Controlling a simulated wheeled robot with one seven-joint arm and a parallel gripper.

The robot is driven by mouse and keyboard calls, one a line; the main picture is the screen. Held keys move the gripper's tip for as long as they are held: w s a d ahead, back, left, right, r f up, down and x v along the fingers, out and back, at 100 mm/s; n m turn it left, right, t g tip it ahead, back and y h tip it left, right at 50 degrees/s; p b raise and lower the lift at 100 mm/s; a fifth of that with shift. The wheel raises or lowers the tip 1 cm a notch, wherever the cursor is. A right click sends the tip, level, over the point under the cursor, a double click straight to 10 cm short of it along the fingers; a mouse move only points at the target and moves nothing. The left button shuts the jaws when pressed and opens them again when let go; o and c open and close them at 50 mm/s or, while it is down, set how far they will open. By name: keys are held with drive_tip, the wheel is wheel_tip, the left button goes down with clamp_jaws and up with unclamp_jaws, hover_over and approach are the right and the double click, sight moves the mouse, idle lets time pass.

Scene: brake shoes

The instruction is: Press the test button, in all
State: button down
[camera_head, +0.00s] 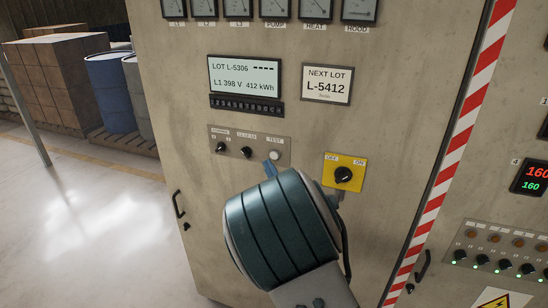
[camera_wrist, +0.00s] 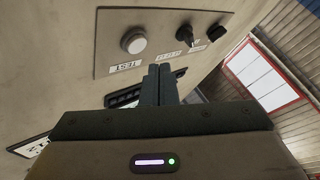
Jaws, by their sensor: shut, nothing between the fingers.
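The test button (camera_head: 275,155) is a round white button under a "TEST" label, at the right end of a small grey panel (camera_head: 229,139) on the beige cabinet. In the wrist view the button (camera_wrist: 133,40) is upper left of the fingers, with its label upside down below it. My gripper (camera_head: 270,166) is shut and empty, its blue fingertips close below the button in the head view. In the wrist view my gripper (camera_wrist: 159,70) points toward the cabinet face, beside the button. I cannot tell whether the fingertips touch the panel.
Two black knobs (camera_head: 246,152) share the button's panel. A yellow plate with a black OFF/ON switch (camera_head: 344,173) lies to the right. A display (camera_head: 244,77) reads "LOT L-5306", and a card (camera_head: 327,84) reads "NEXT LOT L-5412". Open floor (camera_head: 90,220) lies left.

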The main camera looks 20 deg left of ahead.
drive_tip(key=shift+w, duration=0.6)
drive_tip(key=shift+w+d+b, duration=0.1)
drive_tip(key=shift+w+b, duration=0.05)
drive_tip(key=shift+b, duration=0.2)
idle(1.4)
drive_tip(key=shift+w+b, duration=0.3)
drive_tip(key=shift+w+b, duration=0.35)
drive_tip(key=shift+w, duration=0.05)
idle(0.9)
drive_tip(key=shift+s, duration=0.1)
drive_tip(key=shift+s+b, duration=0.5)
drive_tip(key=shift+s, duration=0.2)
